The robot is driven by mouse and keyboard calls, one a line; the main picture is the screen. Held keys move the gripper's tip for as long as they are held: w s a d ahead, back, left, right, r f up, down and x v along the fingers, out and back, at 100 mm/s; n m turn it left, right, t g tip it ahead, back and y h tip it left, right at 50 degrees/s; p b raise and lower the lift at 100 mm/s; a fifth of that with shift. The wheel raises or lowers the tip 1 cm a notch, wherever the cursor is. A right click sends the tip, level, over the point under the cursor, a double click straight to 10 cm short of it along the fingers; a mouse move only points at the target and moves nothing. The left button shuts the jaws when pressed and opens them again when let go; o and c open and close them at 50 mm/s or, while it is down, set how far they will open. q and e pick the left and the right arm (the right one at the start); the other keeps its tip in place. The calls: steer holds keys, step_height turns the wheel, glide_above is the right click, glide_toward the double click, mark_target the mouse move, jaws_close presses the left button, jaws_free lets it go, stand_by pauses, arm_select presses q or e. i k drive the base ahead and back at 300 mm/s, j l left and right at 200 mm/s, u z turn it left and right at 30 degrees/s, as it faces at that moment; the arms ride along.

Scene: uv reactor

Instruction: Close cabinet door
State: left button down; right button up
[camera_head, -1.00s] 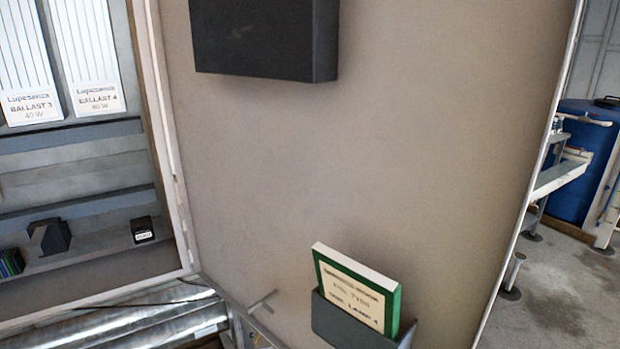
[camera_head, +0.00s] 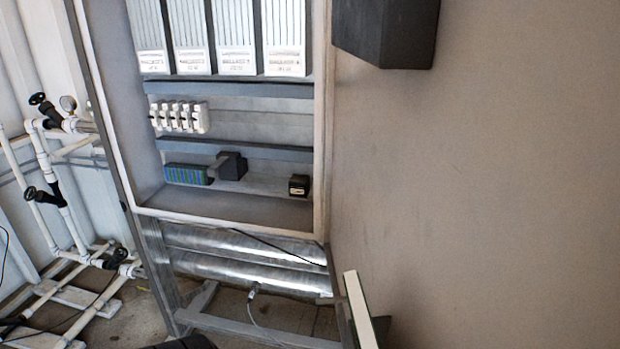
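The cabinet door (camera_head: 480,170) is a large beige panel that fills the right side of the head view. It stands open, hinged along the right edge of the cabinet (camera_head: 230,205). The cabinet's inside shows white ballast units (camera_head: 240,40), a row of white breakers (camera_head: 180,117) and small dark and green modules on the lower rail. A dark box (camera_head: 385,30) is fixed high on the door's inner face, and a green-and-white book (camera_head: 360,310) sits low on it, seen nearly edge-on. The door's free edge is out of view. Neither gripper can be made out.
Silver ducts (camera_head: 245,250) and a metal stand (camera_head: 250,328) are under the cabinet. White pipes with black valves (camera_head: 50,160) stand at the left. A dark shape, unclear, shows at the bottom edge.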

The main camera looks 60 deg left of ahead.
mark_target(471, 173)
steer(key=i+l+u, duration=0.1)
steer(key=u, duration=0.4)
steer(key=l+u, duration=0.3)
steer(key=u, duration=0.15)
steer(key=i+l+u, duration=0.1)
steer(key=l+u, duration=0.15)
steer(key=u, duration=0.25)
steer(key=l+u, duration=0.2)
steer(key=u, duration=0.3)
steer(key=k+l+u, duration=0.1)
steer(key=l+u, duration=0.4)
